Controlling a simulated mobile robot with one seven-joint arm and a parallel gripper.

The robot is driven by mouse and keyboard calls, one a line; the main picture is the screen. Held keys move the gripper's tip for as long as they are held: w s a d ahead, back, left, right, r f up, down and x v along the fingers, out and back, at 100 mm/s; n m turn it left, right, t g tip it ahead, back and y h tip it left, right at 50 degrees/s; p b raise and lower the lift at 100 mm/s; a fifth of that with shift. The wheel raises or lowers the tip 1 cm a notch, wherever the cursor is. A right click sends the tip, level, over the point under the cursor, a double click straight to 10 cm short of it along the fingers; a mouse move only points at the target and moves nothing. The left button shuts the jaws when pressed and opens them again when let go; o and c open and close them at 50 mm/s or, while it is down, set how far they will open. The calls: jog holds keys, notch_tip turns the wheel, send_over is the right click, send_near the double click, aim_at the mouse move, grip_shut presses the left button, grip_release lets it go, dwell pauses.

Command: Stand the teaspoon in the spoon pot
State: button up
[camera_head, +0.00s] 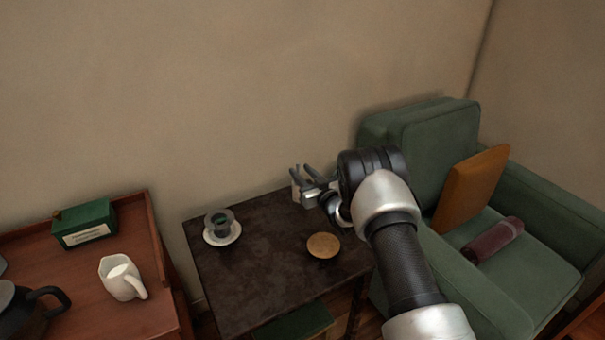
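My gripper (300,168) is over the back right of the dark side table (245,285). Its two fingers point up and left in the picture and stand apart, with nothing clear between them. A pale upright thing (297,191) shows just behind and below the fingers. It may be the spoon pot, but my gripper covers much of it. I cannot make out a teaspoon. A grey cup (219,219) stands on a white saucer (223,239) at the table's back left.
A round tan disc (323,246) lies on the table's right. On the left, a reddish wooden tray-topped stand (120,322) holds a green box (84,222), a white jug (118,277) and a dark pot (25,310). A green armchair (425,140) stands right. The table's middle is clear.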

jog(key=f+p+v, duration=0.1)
jog(key=p+v, duration=0.2)
jog(key=v, duration=1.4)
jog(key=shift+s+d+r+p, duration=0.15)
jog(key=shift+d+r+p, duration=0.05)
jog(key=shift+r+p, duration=0.2)
